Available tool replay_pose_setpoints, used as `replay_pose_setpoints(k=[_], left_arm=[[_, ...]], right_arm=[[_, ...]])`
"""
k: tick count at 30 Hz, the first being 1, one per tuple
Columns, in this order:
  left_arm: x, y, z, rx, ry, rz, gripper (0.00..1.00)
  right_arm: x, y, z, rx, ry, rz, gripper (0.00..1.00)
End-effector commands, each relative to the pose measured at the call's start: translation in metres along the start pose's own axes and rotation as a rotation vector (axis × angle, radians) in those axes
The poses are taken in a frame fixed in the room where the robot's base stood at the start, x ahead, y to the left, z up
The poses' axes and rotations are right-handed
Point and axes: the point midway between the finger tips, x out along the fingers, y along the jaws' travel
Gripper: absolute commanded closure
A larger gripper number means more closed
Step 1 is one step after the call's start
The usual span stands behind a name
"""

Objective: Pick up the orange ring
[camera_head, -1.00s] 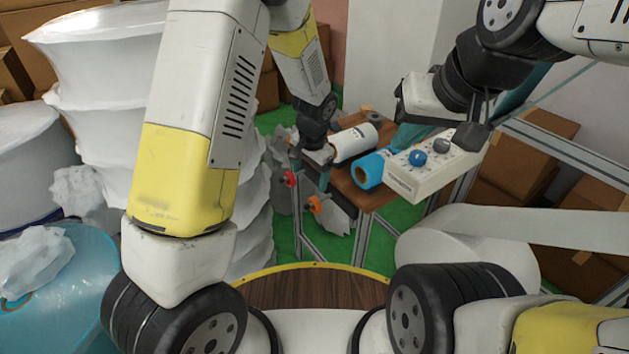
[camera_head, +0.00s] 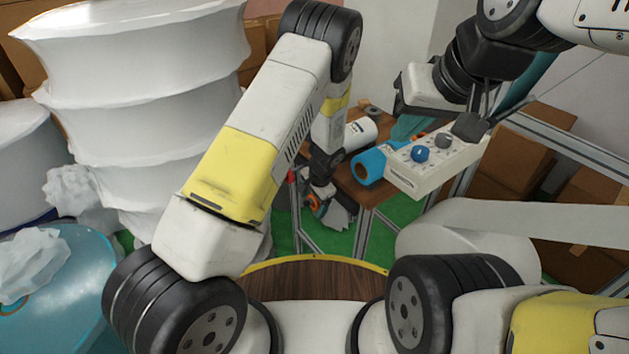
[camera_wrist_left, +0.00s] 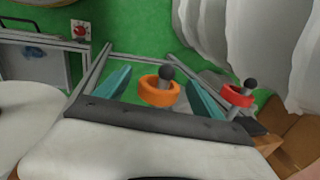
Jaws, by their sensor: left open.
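The orange ring (camera_wrist_left: 159,91) sits around a post with a dark ball top in the left wrist view. My left gripper (camera_wrist_left: 157,92) is open, its teal fingers on either side of the ring with gaps visible. In the head view, the orange ring (camera_head: 314,203) is partly hidden behind my left gripper (camera_head: 319,195), low at the table's left side. My right gripper (camera_head: 468,127) is at the upper right by a white box with knobs; its finger opening is unclear.
A red ring (camera_wrist_left: 237,95) sits on a neighbouring post. The brown table (camera_head: 352,192) carries a white roll (camera_head: 359,133) and a blue roll (camera_head: 368,167). The white knob box (camera_head: 440,172) is at its right. Stacked white bags (camera_head: 150,110) stand at left.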

Motion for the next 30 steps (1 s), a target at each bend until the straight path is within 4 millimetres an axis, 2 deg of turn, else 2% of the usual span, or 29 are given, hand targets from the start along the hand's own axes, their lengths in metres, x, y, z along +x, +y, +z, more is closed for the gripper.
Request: replay_pose_setpoints(k=[8,18,26,30], left_arm=[[0.0042,-0.0005,-0.0003,-0.001,0.002,0.000,0.22],[0.0040,-0.0004,-0.0002,-0.001,0.001,0.000,0.87],[0.0030,-0.0007,-0.0004,-0.001,0.002,0.000,0.87],[-0.0037,-0.0024,-0.0004,-0.001,0.002,0.000,0.87]], right_arm=[[0.0000,0.0000,0.0000,0.000,0.000,0.000,1.00],[0.0000,0.0000,0.0000,0.000,0.000,0.000,1.00],[0.0000,0.0000,0.0000,0.000,0.000,0.000,1.00],[0.0000,0.0000,0.0000,0.000,0.000,0.000,1.00]])
